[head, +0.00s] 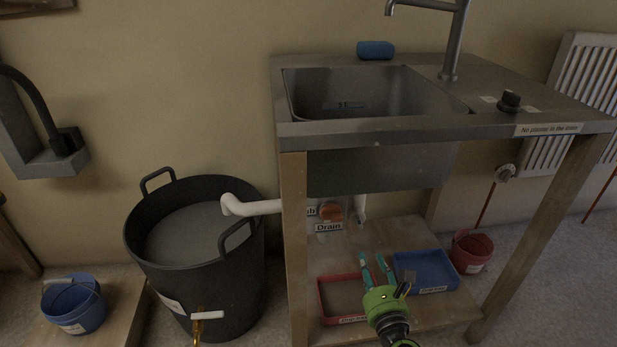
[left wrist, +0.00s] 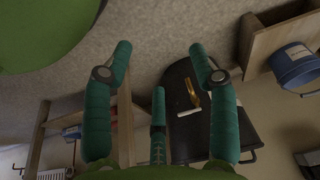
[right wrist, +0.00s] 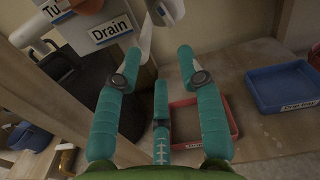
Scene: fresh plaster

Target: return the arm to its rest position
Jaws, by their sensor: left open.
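My right gripper (head: 372,257) is in front of the sink stand, its green and teal fingers pointing toward the lower shelf and the drain fitting. In the right wrist view its fingers (right wrist: 158,52) stand apart with nothing between them. My left gripper is outside the head view. In the left wrist view its teal fingers (left wrist: 160,48) are spread and empty, with the black tub (left wrist: 185,90) beyond them. How far each gripper is from the things behind it is hard to tell.
A red tray (head: 327,302) and a blue tray (head: 425,268) lie on the low shelf (head: 385,236). The metal sink (head: 345,130) is above. The black tub (head: 225,287) stands left, with a white pipe (head: 258,207) over its rim. Wooden legs (head: 297,240) flank the shelf.

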